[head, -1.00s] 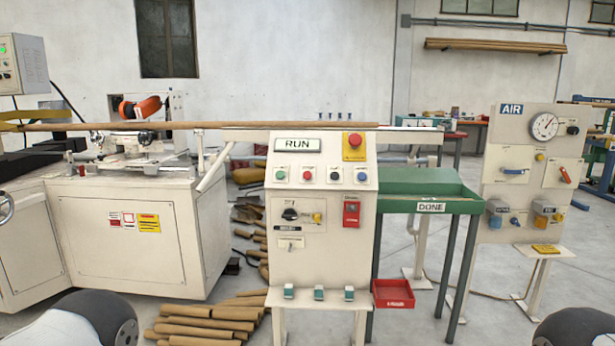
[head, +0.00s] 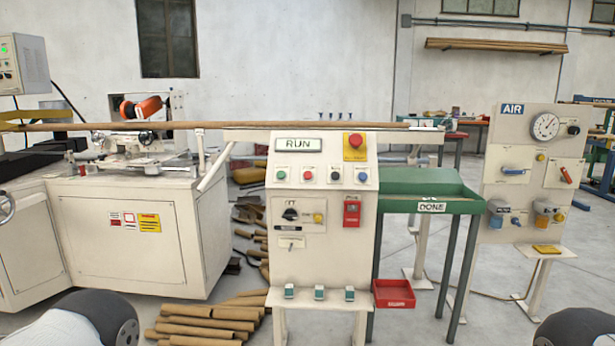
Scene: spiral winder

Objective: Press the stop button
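The white control panel (head: 325,224) stands in the middle of the head view under a RUN sign (head: 298,145). A row of small buttons crosses it: a green button (head: 281,175), a red button (head: 307,175), a dark button (head: 335,176) and a blue button (head: 362,176). Their labels are too small to read, so I cannot confirm which is marked stop. A larger red mushroom button (head: 355,141) sits on a yellow plate at the upper right. Neither gripper is in view; only rounded parts of my arms show in the bottom corners, apart from the panel.
A long brown tube (head: 260,126) runs along the rail behind the panel. A green DONE table (head: 410,187) and a red bin (head: 394,293) are at its right. Loose tubes (head: 205,324) lie on the floor at left. An AIR panel (head: 520,150) stands further right.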

